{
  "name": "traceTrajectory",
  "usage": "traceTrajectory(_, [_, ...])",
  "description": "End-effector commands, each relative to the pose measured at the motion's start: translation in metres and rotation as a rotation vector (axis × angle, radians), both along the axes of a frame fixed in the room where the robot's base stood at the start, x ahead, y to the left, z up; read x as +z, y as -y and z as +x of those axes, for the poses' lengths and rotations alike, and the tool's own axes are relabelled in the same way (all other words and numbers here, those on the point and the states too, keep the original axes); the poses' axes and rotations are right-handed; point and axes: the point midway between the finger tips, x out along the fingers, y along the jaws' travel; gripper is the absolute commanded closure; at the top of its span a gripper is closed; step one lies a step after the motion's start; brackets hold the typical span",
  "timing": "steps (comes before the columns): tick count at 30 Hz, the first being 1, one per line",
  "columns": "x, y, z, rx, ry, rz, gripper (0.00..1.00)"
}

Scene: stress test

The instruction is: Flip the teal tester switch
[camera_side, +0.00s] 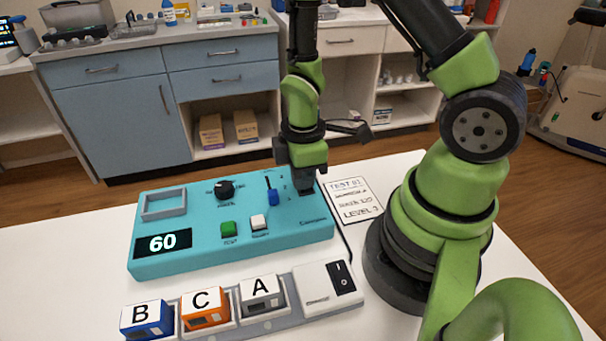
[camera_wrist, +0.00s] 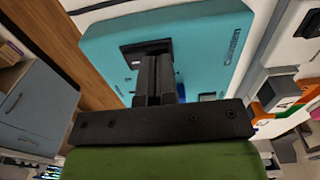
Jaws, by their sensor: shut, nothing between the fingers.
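The teal tester (camera_side: 285,237) lies on the white table, and its teal top also shows in the wrist view (camera_wrist: 205,40). Its display (camera_side: 163,242) reads 60. A dark switch plate sits at its right end, and in the wrist view the plate (camera_wrist: 130,52) shows just beyond my fingers. My gripper (camera_side: 304,187) is shut and empty, its fingers pointing down at this plate. The fingers (camera_wrist: 155,62) cover much of the switch, so its position and any contact cannot be told.
The tester also carries a black knob (camera_side: 225,190), a blue lever (camera_side: 273,196), a green button (camera_side: 228,229) and a white button (camera_side: 259,222). In front are blocks B (camera_side: 147,318), C (camera_side: 205,307) and A (camera_side: 262,294), and a black rocker switch (camera_side: 341,278). A printed card (camera_side: 354,200) lies right.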

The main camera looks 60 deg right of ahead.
Motion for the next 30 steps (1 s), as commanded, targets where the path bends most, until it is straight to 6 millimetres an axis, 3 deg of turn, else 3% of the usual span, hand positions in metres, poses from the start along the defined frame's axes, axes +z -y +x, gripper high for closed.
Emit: traceTrajectory(30, [0.003,0.010,0.010,0.000,0.000,0.000,1.00])
